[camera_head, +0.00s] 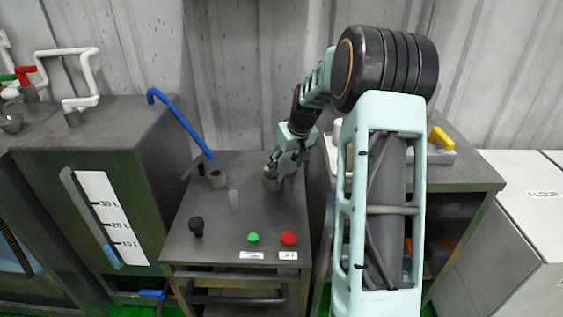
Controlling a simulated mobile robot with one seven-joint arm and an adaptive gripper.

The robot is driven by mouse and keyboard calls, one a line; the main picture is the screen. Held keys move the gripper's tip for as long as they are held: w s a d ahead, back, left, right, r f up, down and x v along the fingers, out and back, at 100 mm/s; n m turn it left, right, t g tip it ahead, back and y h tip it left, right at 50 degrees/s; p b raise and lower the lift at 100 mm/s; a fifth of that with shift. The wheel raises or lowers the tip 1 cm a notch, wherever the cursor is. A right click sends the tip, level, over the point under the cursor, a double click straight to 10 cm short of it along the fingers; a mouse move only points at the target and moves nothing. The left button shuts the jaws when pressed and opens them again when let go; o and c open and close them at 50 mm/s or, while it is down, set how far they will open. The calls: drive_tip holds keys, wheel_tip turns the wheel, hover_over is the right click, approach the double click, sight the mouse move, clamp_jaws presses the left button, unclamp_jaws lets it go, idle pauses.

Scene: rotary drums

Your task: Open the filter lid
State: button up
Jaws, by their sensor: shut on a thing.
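My gripper (275,162) reaches down over the back right of a dark metal cabinet top. It is shut on what looks like the grey filter lid (289,164), a round plate that appears tilted up beside a short grey cylinder (271,183). The fingers and the lid overlap in this view, so the exact grip and the hinge are hidden.
A tank with a litre scale (108,218) stands left. The wall is close behind.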

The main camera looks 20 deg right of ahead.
drive_tip(key=shift+s+d+n, duration=0.15)
drive_tip(key=shift+d+n, duration=0.1)
drive_tip(key=shift+n, duration=0.05)
drive_tip(key=o, duration=1.7)
drive_tip(key=shift+r, duration=0.1)
drive_tip(key=v, duration=1.1)
drive_tip(key=shift+s+d+r, duration=0.1)
drive_tip(key=shift+s+r, duration=0.05)
drive_tip(key=shift+r, duration=0.25)
